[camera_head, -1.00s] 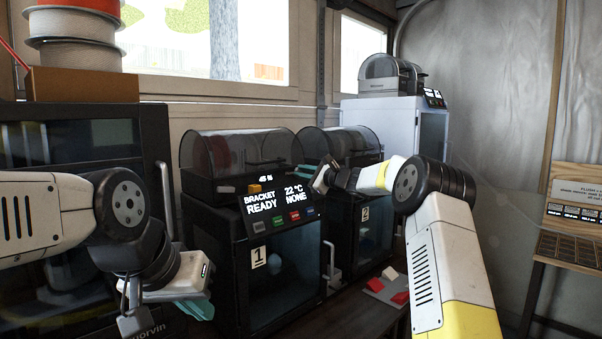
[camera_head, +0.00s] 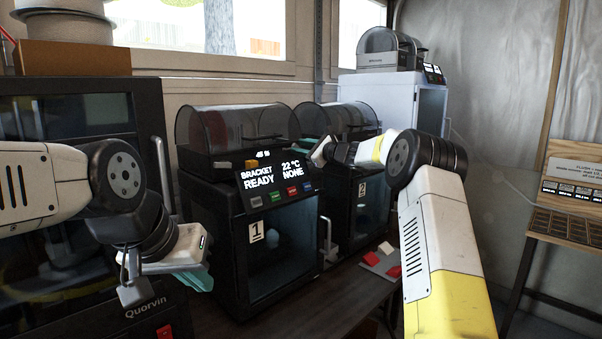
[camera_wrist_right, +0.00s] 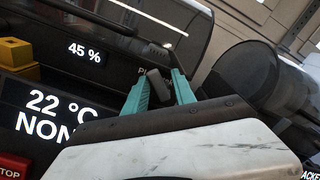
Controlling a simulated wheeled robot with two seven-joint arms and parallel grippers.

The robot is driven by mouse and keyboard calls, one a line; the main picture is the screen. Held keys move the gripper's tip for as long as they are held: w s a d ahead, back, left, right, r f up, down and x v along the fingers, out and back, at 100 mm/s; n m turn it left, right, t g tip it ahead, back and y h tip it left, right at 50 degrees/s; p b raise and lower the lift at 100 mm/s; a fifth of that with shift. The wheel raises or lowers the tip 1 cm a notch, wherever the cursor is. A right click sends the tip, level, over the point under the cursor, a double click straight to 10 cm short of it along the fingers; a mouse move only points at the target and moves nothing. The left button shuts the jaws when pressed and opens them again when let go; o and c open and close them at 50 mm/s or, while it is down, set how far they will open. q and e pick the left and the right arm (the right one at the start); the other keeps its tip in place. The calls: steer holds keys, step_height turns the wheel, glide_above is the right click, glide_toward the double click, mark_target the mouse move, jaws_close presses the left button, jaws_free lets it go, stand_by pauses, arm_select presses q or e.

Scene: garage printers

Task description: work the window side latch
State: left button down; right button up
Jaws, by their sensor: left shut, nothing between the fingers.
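A small dark block (camera_wrist_right: 159,86), which looks like the latch, stands out by the clear lid (camera_wrist_right: 165,18) of printer 1 in the right wrist view. My right gripper (camera_wrist_right: 160,76) has its teal fingers apart, one on each side of this block; whether they touch it is unclear. In the head view the right gripper (camera_head: 306,144) is at the right end of printer 1 (camera_head: 262,232), by its panel, and the latch is too small to make out. My left gripper (camera_head: 200,279) is shut and empty, low in front of the dark cabinet (camera_head: 150,297).
Printer 2 (camera_head: 372,188) stands close behind the right gripper, its rounded lid near the wrist. The panel (camera_head: 273,181) with coloured buttons and a yellow block (camera_wrist_right: 14,52) are close by. Red and white pieces (camera_head: 384,258) lie on the bench to the right.

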steer(key=m, duration=0.3)
steer(key=shift+w+r, duration=0.25)
steer(key=shift+r, duration=0.15)
steer(key=v, duration=0.8)
steer(key=s+a+f+n+g, duration=0.1)
steer(key=s+a+n+g, duration=0.1)
steer(key=s, duration=0.6)
steer(key=s+a+f+n+g+h, duration=0.1)
steer(key=s+a+n+g, duration=0.1)
steer(key=s, duration=0.7)
steer(key=s+a+f+n+g+h, duration=0.1)
steer(key=s+n, duration=0.3)
steer(key=s, duration=0.4)
steer(key=shift+s+a+n+g, duration=0.2)
steer(key=shift+a+n+g, duration=0.1)
steer(key=shift+a+g, duration=0.25)
steer(key=shift+d, duration=0.1)
